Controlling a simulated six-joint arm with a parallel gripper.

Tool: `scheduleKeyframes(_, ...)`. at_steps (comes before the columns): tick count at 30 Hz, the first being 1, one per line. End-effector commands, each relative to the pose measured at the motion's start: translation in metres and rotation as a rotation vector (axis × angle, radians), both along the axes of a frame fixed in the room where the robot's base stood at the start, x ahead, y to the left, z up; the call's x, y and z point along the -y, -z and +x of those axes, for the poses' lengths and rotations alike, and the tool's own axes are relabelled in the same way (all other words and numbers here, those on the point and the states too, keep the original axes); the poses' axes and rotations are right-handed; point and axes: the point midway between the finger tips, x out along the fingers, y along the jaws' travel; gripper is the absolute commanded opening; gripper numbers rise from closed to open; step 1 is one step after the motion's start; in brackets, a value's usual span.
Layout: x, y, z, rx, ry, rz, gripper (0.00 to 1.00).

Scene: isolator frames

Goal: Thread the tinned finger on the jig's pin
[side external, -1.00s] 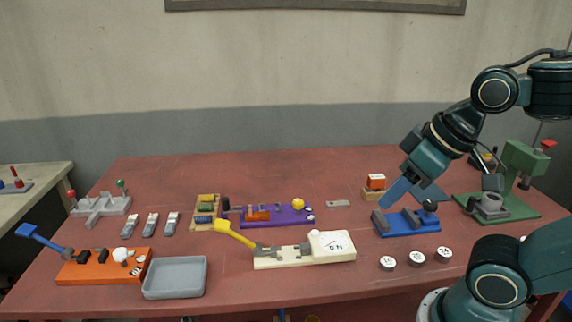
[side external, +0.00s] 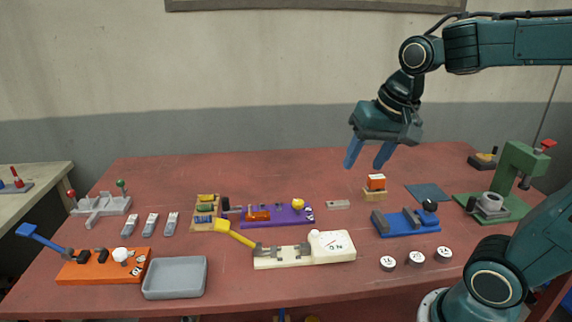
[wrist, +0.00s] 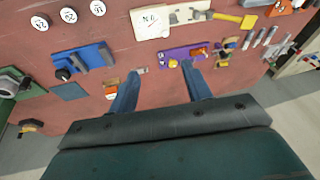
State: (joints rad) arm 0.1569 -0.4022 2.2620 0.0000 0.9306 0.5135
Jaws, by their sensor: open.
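A small flat light-grey metal piece (side external: 338,204), which looks like the tinned finger, lies on the red table right of the purple board. It also shows in the wrist view (wrist: 141,71), beside the left fingertip. The purple board (side external: 290,222) carries an orange part, dark blocks and a yellow knob; it also shows in the wrist view (wrist: 170,57). I cannot tell which fixture is the jig, and no pin is clear. My gripper (side external: 365,166) is open and empty, high above the table, with its blue fingers pointing down. Both fingers show in the wrist view (wrist: 160,72).
A blue fixture (side external: 409,225) and an orange-topped block (side external: 376,182) stand to the right, with a green press (side external: 518,180) beyond. A cream gauge base (side external: 275,261), an orange board (side external: 90,270) and a grey tray (side external: 175,262) stand at the front. The table's back is mostly clear.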

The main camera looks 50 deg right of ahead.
Motion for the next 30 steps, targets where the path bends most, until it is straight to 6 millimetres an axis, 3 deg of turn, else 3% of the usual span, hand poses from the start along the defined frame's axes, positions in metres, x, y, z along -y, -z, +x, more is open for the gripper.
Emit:
scheduleKeyframes(8,0.038,0.01,0.048,-0.067,0.385,0.107,0.49)
scheduleKeyframes(17,0.088,0.034,0.092,-0.125,0.803,0.204,0.49)
scheduleKeyframes(30,0.172,0.097,0.136,-0.194,1.417,0.305,0.49)
